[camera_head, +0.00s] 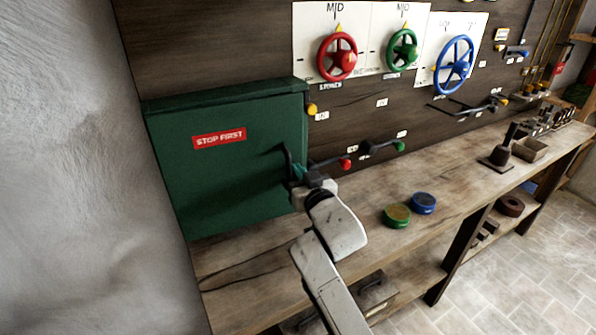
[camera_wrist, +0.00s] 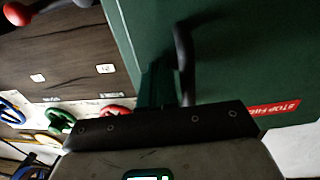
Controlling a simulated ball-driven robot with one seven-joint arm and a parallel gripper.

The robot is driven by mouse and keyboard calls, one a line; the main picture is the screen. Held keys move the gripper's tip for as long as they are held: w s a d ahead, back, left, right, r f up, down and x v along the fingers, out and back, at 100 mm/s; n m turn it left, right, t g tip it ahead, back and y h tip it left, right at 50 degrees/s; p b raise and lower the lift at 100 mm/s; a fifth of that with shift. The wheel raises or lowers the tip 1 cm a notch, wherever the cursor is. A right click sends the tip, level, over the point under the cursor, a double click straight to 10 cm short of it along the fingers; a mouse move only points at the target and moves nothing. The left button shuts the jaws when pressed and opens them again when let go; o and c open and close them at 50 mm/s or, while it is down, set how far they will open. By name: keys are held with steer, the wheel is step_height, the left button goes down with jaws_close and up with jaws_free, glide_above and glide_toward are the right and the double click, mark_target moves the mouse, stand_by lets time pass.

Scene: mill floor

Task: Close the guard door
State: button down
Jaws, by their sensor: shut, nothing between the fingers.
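The guard door (camera_head: 235,175) is the front of a green box at the left of the bench, with a red "STOP FIRST" label (camera_head: 219,138). It looks flush or nearly flush with the box; I cannot tell if it is fully shut. A dark bar handle (camera_head: 288,162) stands near its right edge. My gripper (camera_head: 298,172) is shut and empty, right beside the handle. In the wrist view the handle (camera_wrist: 183,60) stands beside my fingers (camera_wrist: 158,88), with the green door (camera_wrist: 235,50) behind. I cannot tell whether they touch.
Levers with a red knob (camera_head: 346,164) and a green knob (camera_head: 399,146) stick out right of my gripper. Red, green and blue handwheels (camera_head: 454,65) hang on the panel. Green and blue round pieces (camera_head: 423,203) lie on the wooden bench (camera_head: 455,180). A grey wall (camera_head: 75,170) borders the left.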

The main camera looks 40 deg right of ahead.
steer(key=shift+w, duration=0.1)
steer(key=shift+r+b+x, duration=0.2)
steer(key=shift+b+x, duration=0.6)
steer(key=shift+x, duration=1)
